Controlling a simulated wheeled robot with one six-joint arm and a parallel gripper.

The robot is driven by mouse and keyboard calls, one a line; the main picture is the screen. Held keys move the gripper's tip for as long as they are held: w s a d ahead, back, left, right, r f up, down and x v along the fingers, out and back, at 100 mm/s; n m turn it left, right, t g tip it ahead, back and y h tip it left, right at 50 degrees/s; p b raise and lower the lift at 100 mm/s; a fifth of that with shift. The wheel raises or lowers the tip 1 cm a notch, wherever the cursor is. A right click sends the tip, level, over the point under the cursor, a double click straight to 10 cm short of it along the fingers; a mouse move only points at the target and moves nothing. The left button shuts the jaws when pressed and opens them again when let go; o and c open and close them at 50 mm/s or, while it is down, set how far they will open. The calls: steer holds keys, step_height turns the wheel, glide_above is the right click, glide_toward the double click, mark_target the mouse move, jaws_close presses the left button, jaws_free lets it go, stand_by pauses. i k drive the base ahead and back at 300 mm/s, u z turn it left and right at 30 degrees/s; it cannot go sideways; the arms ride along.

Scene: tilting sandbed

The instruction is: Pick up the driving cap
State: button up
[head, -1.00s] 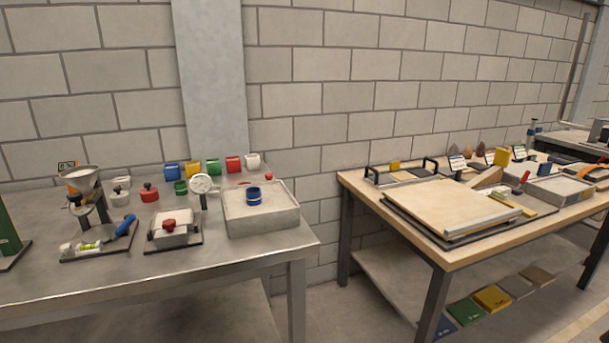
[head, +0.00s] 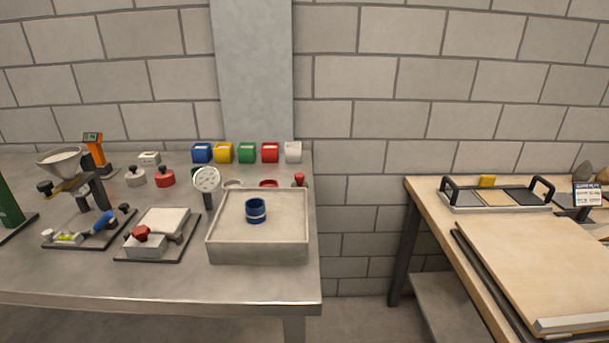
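I cannot tell for sure which piece is the driving cap. A blue cylinder with a pale band (head: 256,211) stands upright in the square grey sand tray (head: 258,252) on the left metal bench. Just behind the tray lie a low red round piece (head: 268,184), a pale ring (head: 233,184) and a small red-topped knob (head: 299,180), all partly hidden by the tray's rear wall. My gripper is not in view.
A dial gauge (head: 207,180) stands close to the tray's left rear corner. A black-based fixture with a red knob (head: 141,233) sits left of it. Several coloured boxes (head: 247,153) line the back. A wooden bench (head: 424,193) stands right, across a gap.

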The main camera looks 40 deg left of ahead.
mark_target(299, 177)
steer(key=u, duration=0.35)
steer(key=i, duration=0.65)
steer(key=u, duration=1.2)
steer(key=i, duration=0.65)
steer(key=u, duration=0.7)
